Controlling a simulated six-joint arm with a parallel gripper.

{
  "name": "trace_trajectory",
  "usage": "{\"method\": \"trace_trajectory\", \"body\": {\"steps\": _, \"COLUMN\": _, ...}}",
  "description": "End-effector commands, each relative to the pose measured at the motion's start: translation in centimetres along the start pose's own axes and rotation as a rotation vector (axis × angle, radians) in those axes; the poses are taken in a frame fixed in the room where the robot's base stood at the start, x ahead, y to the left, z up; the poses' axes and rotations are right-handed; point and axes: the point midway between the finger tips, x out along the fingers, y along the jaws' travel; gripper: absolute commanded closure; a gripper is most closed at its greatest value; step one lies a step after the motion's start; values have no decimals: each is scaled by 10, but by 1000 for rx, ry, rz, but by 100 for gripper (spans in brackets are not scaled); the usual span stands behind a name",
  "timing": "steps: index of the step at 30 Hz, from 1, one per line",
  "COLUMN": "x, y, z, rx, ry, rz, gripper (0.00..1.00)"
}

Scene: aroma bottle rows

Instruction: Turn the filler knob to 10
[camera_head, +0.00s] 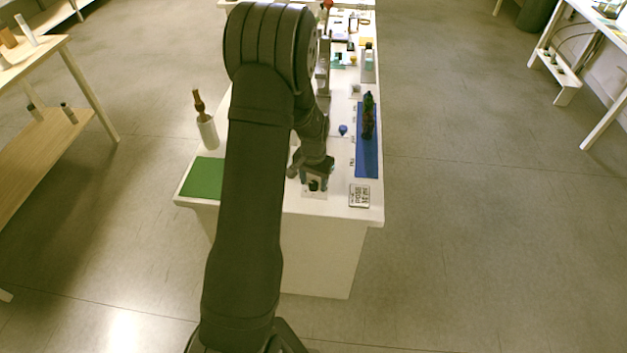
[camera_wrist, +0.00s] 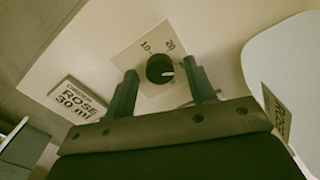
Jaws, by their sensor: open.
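The filler knob (camera_wrist: 160,69) is a round black knob with a white pointer line, which points to the right in the wrist view. It sits on a pale square dial plate (camera_wrist: 149,41). The mark 10 is at the plate's upper left and 20 at its upper right; a further mark on the right is partly hidden by a finger. My gripper (camera_wrist: 159,68) is open, with one finger on each side of the knob; I cannot tell whether they touch it. In the head view my gripper (camera_head: 316,173) is over the dial plate (camera_head: 313,193) near the table's front edge.
A card reading ROSE 30 ml (camera_wrist: 77,99) lies left of the dial; it also shows in the head view (camera_head: 359,195). A blue mat (camera_head: 367,165) with dark bottles (camera_head: 369,115) is at right. A green mat (camera_head: 203,178) and white cylinder (camera_head: 208,132) are at left.

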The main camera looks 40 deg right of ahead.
Motion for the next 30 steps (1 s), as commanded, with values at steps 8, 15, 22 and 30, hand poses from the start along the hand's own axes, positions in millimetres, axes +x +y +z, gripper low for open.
{"method": "trace_trajectory", "body": {"steps": 8, "x": 1, "y": 0, "z": 0, "rx": 0, "ry": 1, "rz": 0, "gripper": 50}}
{"method": "trace_trajectory", "body": {"steps": 15, "x": 1, "y": 0, "z": 0, "rx": 0, "ry": 1, "rz": 0, "gripper": 94}}
{"method": "trace_trajectory", "body": {"steps": 22, "x": 1, "y": 0, "z": 0, "rx": -14, "ry": 0, "rz": 0, "gripper": 94}}
{"method": "trace_trajectory", "body": {"steps": 30, "x": 1, "y": 0, "z": 0, "rx": -132, "ry": 0, "rz": -1, "gripper": 94}}
